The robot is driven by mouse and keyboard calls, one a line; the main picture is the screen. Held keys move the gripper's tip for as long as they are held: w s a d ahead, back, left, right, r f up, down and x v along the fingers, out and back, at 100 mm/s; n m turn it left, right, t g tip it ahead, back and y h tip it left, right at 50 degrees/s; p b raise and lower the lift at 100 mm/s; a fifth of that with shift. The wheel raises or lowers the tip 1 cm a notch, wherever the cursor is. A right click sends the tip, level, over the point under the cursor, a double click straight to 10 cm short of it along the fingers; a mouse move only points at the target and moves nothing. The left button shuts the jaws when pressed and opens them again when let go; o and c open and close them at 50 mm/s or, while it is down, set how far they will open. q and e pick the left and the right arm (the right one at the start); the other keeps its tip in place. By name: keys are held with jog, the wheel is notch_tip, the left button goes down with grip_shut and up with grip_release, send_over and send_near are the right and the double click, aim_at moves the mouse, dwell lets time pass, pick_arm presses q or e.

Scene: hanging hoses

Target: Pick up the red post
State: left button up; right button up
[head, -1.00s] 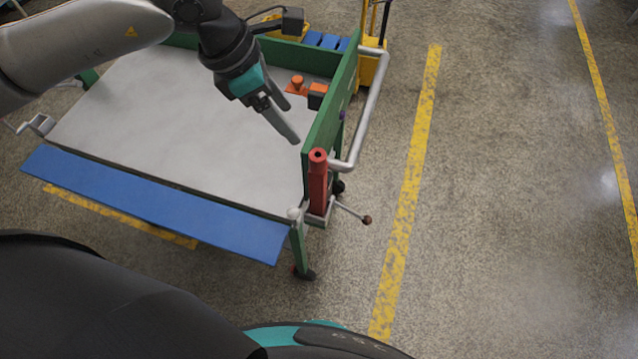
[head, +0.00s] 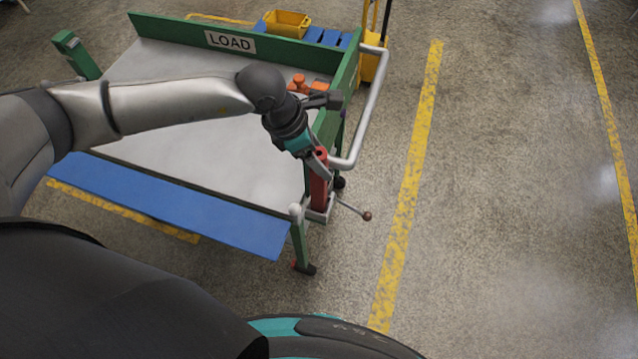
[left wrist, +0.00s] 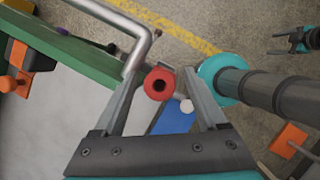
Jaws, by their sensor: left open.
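The red post (head: 319,188) stands upright at the near right corner of the cart, a short cylinder with a hole in its top. My left gripper (head: 321,161) is at the top of the post, and its fingers partly hide it. In the left wrist view the post's red top (left wrist: 158,84) shows between the two spread fingers of my left gripper (left wrist: 162,76), closer to the left finger. I cannot tell whether that finger touches it. What looks like my right gripper (left wrist: 290,40) is small at the upper right edge of that view, away from the post.
A grey bent handle rail (head: 370,110) runs right beside the post. A green side wall (head: 346,75) and a lever with a dark knob (head: 367,216) are close by. Orange parts (head: 299,82) lie on the cart top. The floor to the right is clear.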

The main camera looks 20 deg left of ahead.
pick_arm(q)
jog(key=shift+f, duration=0.1)
jog(key=shift+c, duration=0.2)
grip_shut()
dwell(0.4)
dwell(0.8)
